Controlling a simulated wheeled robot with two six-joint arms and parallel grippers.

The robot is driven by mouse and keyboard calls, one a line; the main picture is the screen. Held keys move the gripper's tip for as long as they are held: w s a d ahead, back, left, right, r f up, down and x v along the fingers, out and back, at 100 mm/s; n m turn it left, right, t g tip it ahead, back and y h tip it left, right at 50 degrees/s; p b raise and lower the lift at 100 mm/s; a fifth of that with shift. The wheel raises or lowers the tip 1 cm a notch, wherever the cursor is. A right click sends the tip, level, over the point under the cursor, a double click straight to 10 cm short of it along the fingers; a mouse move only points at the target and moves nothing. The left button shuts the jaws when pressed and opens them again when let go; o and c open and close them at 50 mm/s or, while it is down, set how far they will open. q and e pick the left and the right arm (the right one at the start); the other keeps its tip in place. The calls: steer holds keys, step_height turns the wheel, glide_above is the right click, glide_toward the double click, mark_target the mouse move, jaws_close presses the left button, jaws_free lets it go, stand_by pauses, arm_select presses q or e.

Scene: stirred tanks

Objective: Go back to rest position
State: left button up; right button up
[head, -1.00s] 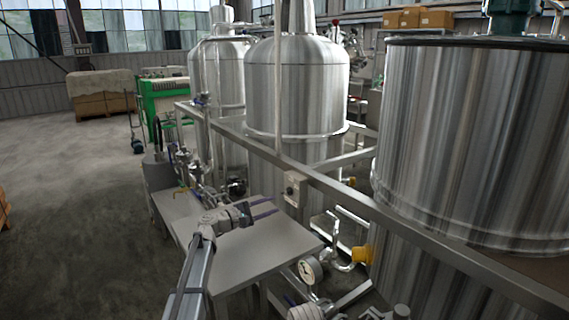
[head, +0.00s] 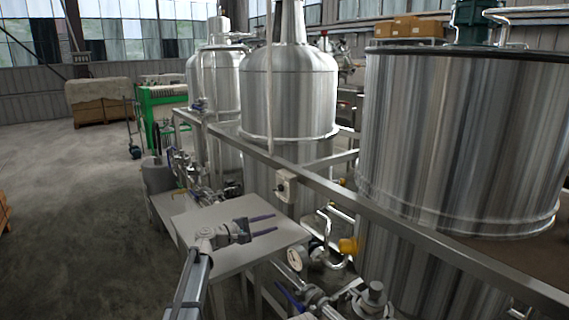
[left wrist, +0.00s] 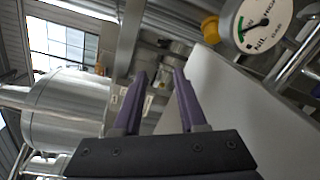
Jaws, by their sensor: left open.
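My left gripper (head: 262,225) is open, with its two purple fingers apart and nothing between them. In the head view it is over the grey metal table (head: 200,222), pointing right toward the tanks. In the left wrist view the purple fingers (left wrist: 160,88) also stand apart and empty. My right gripper is not in view.
Large steel tanks (head: 290,90) stand behind a metal rail (head: 340,205) carrying a small switch box (head: 286,186). A pressure gauge (head: 295,260) and a yellow-ended pipe fitting (head: 348,246) are right of the table. Open floor (head: 75,220) lies at left.

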arm_select(q)
steer(key=s+f+m+g, duration=0.1)
steer(key=s+f, duration=0.1)
steer(key=s, duration=0.1)
steer(key=s+d+f+m+g+y, duration=0.1)
steer(key=s+f, duration=0.1)
steer(key=s, duration=0.1)
steer(key=s+f+m+g+y, duration=0.1)
steer(key=s+f, duration=0.1)
steer(key=s, duration=0.1)
steer(key=shift+d+m, duration=0.3)
steer(key=shift+d, duration=0.05)
steer(key=s+a+f+m+g+y, duration=0.25)
steer(key=s+a+f+y, duration=0.2)
steer(key=s, duration=0.55)
steer(key=s+a+f+m+g+y, duration=0.25)
steer(key=s+a+f+y, duration=0.2)
steer(key=s, duration=0.55)
steer(key=s+a+f+m+g+y, duration=0.1)
steer(key=s+a+f+m+y, duration=0.3)
steer(key=s, duration=0.5)
steer(key=s+d+m, duration=0.3)
steer(key=s+d, duration=0.3)
steer(key=d, duration=0.5)
step_height(320, 180, up, 16)
steer(key=p, duration=1.6)
steer(key=shift+w+a+f+g, duration=0.15)
steer(key=shift+w+g, duration=0.15)
steer(key=shift+g, duration=0.1)
